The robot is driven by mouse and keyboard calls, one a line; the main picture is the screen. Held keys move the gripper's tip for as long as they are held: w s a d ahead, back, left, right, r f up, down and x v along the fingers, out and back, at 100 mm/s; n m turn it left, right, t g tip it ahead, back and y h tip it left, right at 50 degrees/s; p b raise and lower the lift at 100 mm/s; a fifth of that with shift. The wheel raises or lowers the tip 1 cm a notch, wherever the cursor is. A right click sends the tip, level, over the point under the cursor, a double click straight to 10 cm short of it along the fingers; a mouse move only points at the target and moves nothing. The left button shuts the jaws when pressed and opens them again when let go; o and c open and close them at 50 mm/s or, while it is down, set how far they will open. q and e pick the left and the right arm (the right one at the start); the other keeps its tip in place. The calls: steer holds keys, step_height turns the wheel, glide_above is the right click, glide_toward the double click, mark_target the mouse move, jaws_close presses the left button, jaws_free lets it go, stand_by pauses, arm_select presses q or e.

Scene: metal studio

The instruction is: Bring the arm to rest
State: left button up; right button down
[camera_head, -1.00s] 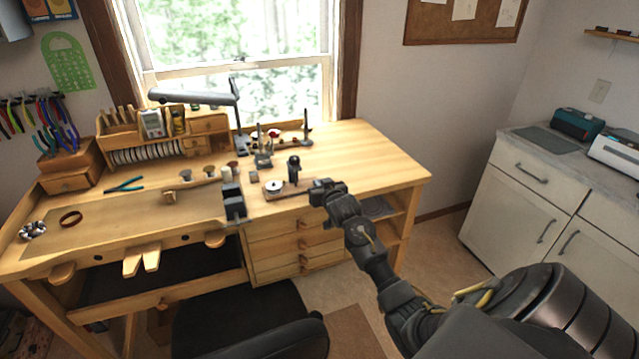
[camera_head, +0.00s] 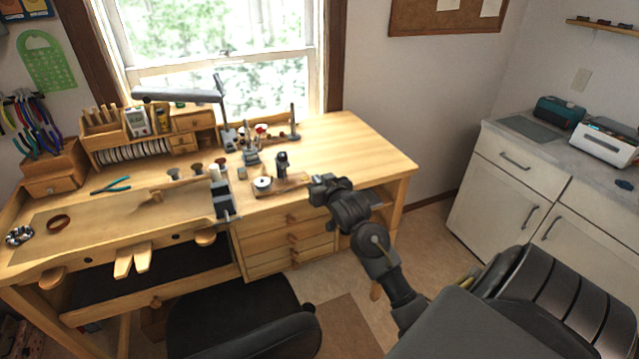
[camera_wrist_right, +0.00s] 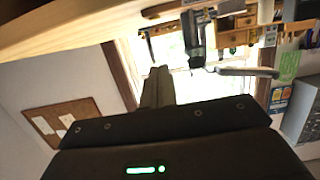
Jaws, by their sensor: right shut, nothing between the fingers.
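My right gripper (camera_head: 318,187) shows in the head view at the front right edge of the wooden workbench (camera_head: 372,150), its arm coming in from the lower right. It is shut and empty. A small wooden board with a white round piece (camera_head: 262,183) and a dark upright tool (camera_head: 282,162) stand on the bench just left of it. In the right wrist view, my gripper (camera_wrist_right: 158,85) points toward the window, with the bench edge (camera_wrist_right: 95,25) across the top. My left gripper is out of view.
A black chair (camera_head: 245,310) stands in front of the bench drawers (camera_head: 290,235). A white cabinet (camera_head: 500,195) with a teal device (camera_head: 558,112) and a white machine (camera_head: 605,142) on top stands at the right. Open floor lies between bench and cabinet.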

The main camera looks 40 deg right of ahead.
steer(key=shift+s+a+r, duration=0.1)
steer(key=shift+s+r, duration=0.05)
steer(key=shift+s, duration=0.05)
stand_by(0.5)
